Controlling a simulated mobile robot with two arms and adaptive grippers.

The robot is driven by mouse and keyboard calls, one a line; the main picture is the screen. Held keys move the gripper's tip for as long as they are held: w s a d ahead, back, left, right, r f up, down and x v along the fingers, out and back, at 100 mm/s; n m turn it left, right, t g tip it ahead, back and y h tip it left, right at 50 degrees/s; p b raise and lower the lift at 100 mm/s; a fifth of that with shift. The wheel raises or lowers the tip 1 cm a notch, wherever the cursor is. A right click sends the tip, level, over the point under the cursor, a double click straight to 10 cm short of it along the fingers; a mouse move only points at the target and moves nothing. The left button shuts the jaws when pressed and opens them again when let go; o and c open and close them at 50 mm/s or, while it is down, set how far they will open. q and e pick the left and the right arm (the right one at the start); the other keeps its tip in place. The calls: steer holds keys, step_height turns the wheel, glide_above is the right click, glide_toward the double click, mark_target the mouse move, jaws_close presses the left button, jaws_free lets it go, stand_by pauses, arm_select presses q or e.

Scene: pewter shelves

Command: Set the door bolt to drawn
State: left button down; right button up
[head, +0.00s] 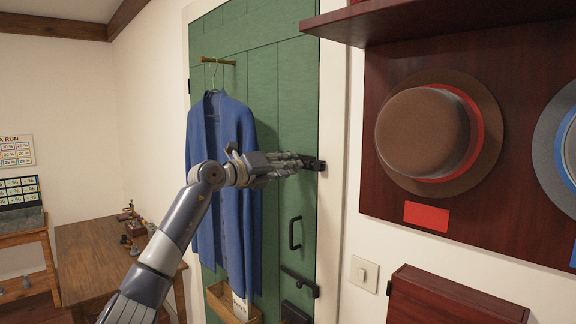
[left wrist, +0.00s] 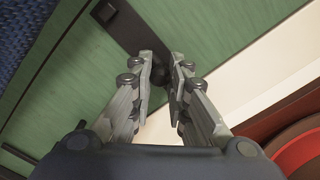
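The door bolt (head: 316,164) is a black fitting near the right edge of the green door (head: 297,100). In the left wrist view its dark bar (left wrist: 124,28) runs from the upper left toward my fingertips. A dark knob (left wrist: 160,75) shows between the fingers. My left gripper (head: 302,163) is at the bolt, and its fingers (left wrist: 164,62) stand apart on either side of the knob. I cannot tell whether they touch it. The fingers partly hide the bolt in the head view. My right gripper is not in view.
A blue coat (head: 238,215) hangs on the door behind my left arm. Below are a black pull handle (head: 295,233) and a black lever (head: 300,281). Right of the door are a light switch (head: 364,273) and a dark red hat board (head: 385,205) under a projecting shelf (head: 420,22).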

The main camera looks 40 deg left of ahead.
arm_select(q)
steer(key=a+p, duration=0.2)
steer(key=a, duration=0.2)
steer(key=shift+w+a, duration=0.15)
steer(key=shift+a, duration=0.2)
steer(key=c, duration=1.5)
jaws_free()
steer(key=shift+a, duration=0.25)
